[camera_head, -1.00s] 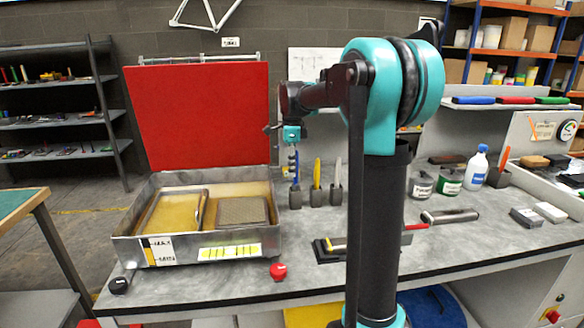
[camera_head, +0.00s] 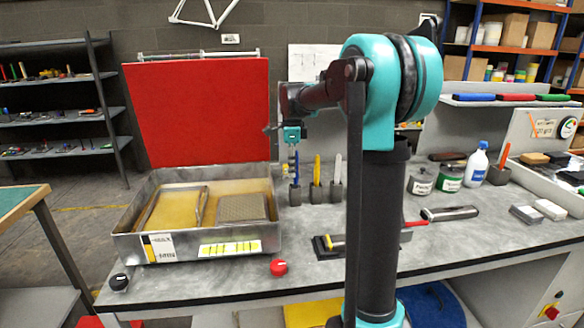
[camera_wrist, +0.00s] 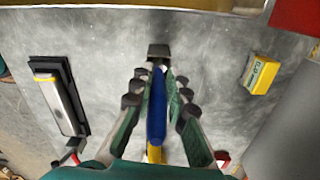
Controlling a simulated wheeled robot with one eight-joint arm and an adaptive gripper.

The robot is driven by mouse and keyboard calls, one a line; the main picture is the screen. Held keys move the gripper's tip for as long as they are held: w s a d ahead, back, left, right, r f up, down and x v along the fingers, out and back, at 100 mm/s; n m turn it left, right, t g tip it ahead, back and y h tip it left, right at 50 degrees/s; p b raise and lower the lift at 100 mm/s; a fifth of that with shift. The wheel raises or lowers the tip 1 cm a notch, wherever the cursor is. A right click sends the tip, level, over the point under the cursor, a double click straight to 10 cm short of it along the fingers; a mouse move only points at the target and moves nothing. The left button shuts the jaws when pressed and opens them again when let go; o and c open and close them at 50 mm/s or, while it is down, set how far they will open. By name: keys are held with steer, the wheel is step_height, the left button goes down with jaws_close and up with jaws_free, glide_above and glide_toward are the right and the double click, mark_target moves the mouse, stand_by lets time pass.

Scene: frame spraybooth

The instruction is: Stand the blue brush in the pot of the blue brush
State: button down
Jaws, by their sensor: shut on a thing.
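The blue brush (camera_head: 296,172) is upright below my gripper (camera_head: 292,158) in the head view. In the wrist view my gripper (camera_wrist: 157,88) is shut on the blue brush (camera_wrist: 157,112), with its yellow part near the camera. Its far end reaches the edge of a small dark pot (camera_wrist: 158,51). In the head view the dark pot (camera_head: 295,195) is directly under the brush. The brush's lower end meets the pot's top there, but I cannot tell whether it is inside.
Pots with a yellow brush (camera_head: 317,170) and a white brush (camera_head: 337,168) stand close to the right. An open metal case (camera_head: 190,248) with a red lid stands left. A yellow box (camera_wrist: 262,74) shows in the wrist view.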

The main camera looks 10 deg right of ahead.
steer(key=shift+f, duration=0.35)
steer(key=c, duration=1.4)
jaws_free()
steer(key=shift+r, duration=0.1)
step_height(320, 180, up, 12)
steer(key=shift+f, duration=0.1)
